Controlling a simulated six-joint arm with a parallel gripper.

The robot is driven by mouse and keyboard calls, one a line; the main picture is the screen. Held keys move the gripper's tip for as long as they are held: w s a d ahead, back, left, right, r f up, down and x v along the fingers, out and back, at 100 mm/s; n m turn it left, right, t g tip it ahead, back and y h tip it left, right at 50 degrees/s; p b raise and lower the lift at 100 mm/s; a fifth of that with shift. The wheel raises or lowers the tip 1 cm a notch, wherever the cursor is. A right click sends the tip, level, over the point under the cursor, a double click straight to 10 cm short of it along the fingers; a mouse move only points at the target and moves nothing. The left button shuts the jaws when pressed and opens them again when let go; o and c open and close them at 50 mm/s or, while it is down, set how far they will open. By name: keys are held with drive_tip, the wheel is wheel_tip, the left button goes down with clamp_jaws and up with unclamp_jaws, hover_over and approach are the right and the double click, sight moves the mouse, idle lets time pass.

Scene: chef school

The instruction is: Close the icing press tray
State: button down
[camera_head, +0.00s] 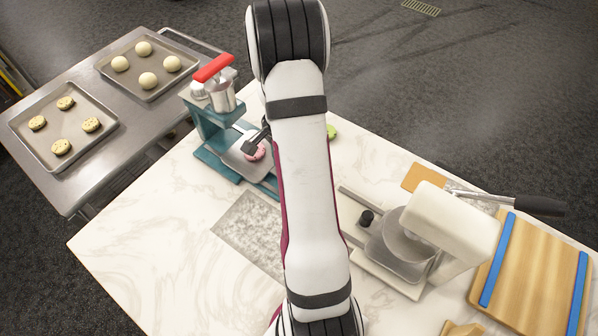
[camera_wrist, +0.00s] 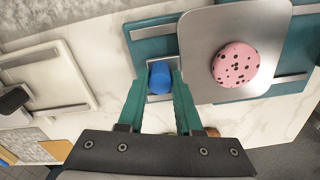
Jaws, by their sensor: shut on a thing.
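The icing press (camera_head: 215,125) is teal with a red lever and a metal cylinder, at the counter's upper left in the head view. Its flat metal tray (camera_wrist: 202,62) carries a pink cookie with dark specks (camera_wrist: 235,65); the cookie also shows in the head view (camera_head: 254,153), partly hidden by my arm. The tray lies over the teal base (camera_wrist: 262,88). A blue knob (camera_wrist: 160,77) is at the tray's near end in the wrist view. My gripper (camera_wrist: 158,84) is shut on this knob, one green finger on each side. In the head view, my arm hides much of this area.
A white-and-metal machine (camera_head: 445,225) and a wooden board with blue strips (camera_head: 530,270) stand at the right. A grey speckled patch (camera_head: 250,235) lies on the marble counter (camera_head: 150,235). Baking trays of round dough and cookies (camera_head: 65,165) sit on a steel table at the left.

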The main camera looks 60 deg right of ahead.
sight(259, 154)
drive_tip(key=w, duration=0.7)
drive_tip(key=shift+w, duration=0.35)
drive_tip(key=c, duration=0.6)
unclamp_jaws()
drive_tip(key=shift+s, duration=0.1)
wheel_tip(259, 154, up, 16)
drive_tip(key=shift+f, duration=0.1)
